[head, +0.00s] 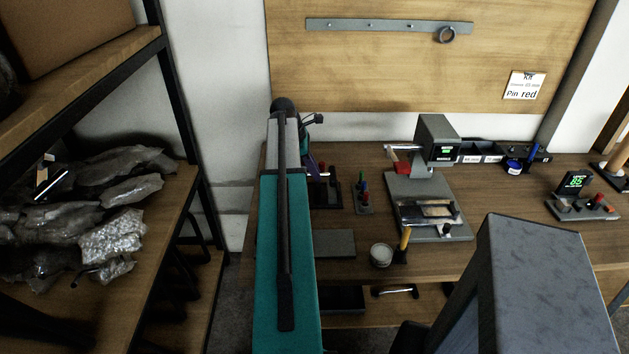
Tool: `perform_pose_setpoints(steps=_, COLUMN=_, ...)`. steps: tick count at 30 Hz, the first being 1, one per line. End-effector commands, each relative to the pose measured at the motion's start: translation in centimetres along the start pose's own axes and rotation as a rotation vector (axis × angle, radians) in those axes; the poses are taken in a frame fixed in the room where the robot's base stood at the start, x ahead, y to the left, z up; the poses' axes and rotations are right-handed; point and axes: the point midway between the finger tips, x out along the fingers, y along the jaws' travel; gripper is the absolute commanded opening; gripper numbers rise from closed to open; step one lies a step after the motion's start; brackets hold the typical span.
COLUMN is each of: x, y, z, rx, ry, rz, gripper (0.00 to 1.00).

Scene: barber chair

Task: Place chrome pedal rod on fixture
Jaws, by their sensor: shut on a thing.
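My teal arm reaches over the bench from the lower middle of the head view. Its far end is dark and lies near the bench's back left. My gripper and whatever it holds are hidden behind the arm, so I cannot make out the chrome pedal rod there. A grey fixture-like stand (397,186) with an upright head is right of the arm on the bench. A shiny bar assembly (425,213) lies across its front. I cannot tell whether this stand is the task's fixture. A bright chrome handle-like piece (396,291) shows below the bench's front edge.
A shelf with bagged parts (113,240) stands left. A large grey block (540,280) fills the front right.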

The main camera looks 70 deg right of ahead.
Motion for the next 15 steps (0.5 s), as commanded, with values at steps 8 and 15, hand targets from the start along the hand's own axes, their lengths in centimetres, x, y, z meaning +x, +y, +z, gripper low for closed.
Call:
perform_pose_setpoints(steps=8, x=1.0, y=-0.1, z=-0.5, rx=-0.001, ry=-0.001, rz=-0.001, gripper=0.0)
perform_pose_setpoints(steps=15, x=3.0, y=0.0, z=-1.3, rx=-0.002, ry=-0.001, rz=-0.001, gripper=0.0)
